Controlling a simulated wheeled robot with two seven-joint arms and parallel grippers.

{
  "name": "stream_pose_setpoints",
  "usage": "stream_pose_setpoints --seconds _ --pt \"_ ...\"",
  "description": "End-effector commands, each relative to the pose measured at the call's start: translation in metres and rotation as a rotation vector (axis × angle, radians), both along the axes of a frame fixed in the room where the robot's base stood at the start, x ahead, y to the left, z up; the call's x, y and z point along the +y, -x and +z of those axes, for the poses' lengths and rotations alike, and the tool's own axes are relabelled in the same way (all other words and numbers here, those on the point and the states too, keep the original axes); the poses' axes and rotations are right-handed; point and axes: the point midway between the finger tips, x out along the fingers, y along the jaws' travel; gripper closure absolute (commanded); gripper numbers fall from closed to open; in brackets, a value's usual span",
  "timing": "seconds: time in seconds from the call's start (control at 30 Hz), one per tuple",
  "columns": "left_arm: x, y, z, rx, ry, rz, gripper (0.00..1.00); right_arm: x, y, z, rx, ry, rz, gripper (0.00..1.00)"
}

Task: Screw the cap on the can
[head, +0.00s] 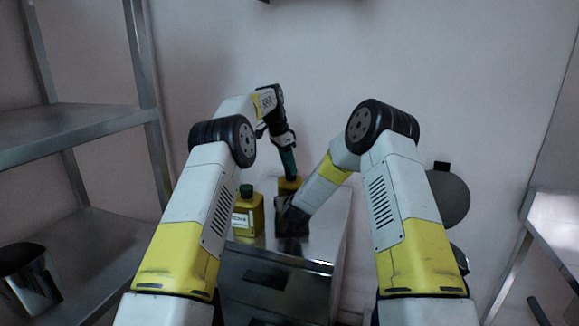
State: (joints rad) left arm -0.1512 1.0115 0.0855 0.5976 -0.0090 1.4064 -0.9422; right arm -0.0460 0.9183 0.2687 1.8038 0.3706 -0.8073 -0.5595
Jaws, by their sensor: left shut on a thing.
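A yellow can (291,185) stands on the metal cabinet, its lower part hidden behind my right gripper. My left gripper (287,158) points down from above and is shut on a dark green piece, apparently the cap (289,172), right over the can's top. I cannot tell whether the cap touches the neck or sits straight. My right gripper (292,216) is a dark shape low in front of this can. Its fingers are hidden, so I cannot tell whether it grips the can.
A second yellow can (245,217) with a green cap stands just left on the cabinet top (321,234). A metal shelf rack (75,128) with a steel pot (27,283) is at left. A steel table (556,209) is at right.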

Motion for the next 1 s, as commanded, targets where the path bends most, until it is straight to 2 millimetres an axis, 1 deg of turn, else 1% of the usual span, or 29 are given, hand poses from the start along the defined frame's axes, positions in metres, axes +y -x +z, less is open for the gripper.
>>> stream_pose_setpoints --seconds 0.1,0.33,0.37,0.4,0.43,0.47,0.67,0.7,0.77,0.8,0.83,1.0 --pt "0.0006 -0.0002 0.0009 -0.003 0.002 -0.040 1.00 0.0009 0.0003 0.0001 0.000 -0.001 0.002 1.00" --pt "0.0005 0.0000 0.0010 -0.003 0.001 -0.040 1.00 0.0007 0.0003 0.0000 0.000 0.000 0.001 1.00" --pt "0.0005 0.0000 0.0009 -0.002 0.001 -0.039 0.57 0.0006 0.0003 -0.0001 0.001 0.000 0.001 1.00" --pt "0.0004 0.0001 0.0009 -0.002 0.001 -0.039 0.49 0.0006 0.0003 -0.0001 0.001 0.000 0.001 1.00" --pt "0.0005 0.0000 0.0009 -0.002 0.001 -0.039 0.43 0.0006 0.0003 0.0000 0.000 0.000 0.001 1.00" --pt "0.0005 0.0001 0.0009 -0.002 0.001 -0.039 0.39 0.0005 0.0002 -0.0001 0.000 0.000 0.001 1.00" --pt "0.0005 0.0000 0.0006 -0.002 0.000 -0.038 0.39 0.0004 0.0002 -0.0001 0.000 0.000 0.001 1.00" --pt "0.0006 0.0001 0.0006 -0.002 0.000 -0.038 0.37 0.0004 0.0002 -0.0001 0.000 0.000 0.001 1.00" --pt "0.0006 0.0001 0.0005 -0.002 0.000 -0.038 0.26 0.0003 0.0002 -0.0001 0.000 0.000 0.001 1.00" --pt "0.0006 0.0001 0.0005 -0.002 0.000 -0.038 0.18 0.0003 0.0001 0.0000 0.000 0.000 0.000 1.00" --pt "0.0006 0.0001 0.0005 -0.001 0.001 -0.037 0.14 0.0003 0.0001 0.0000 0.000 0.000 0.000 1.00" --pt "0.0007 0.0000 0.0003 -0.001 0.001 -0.037 0.14 0.0003 0.0001 0.0000 0.000 0.000 0.000 1.00"
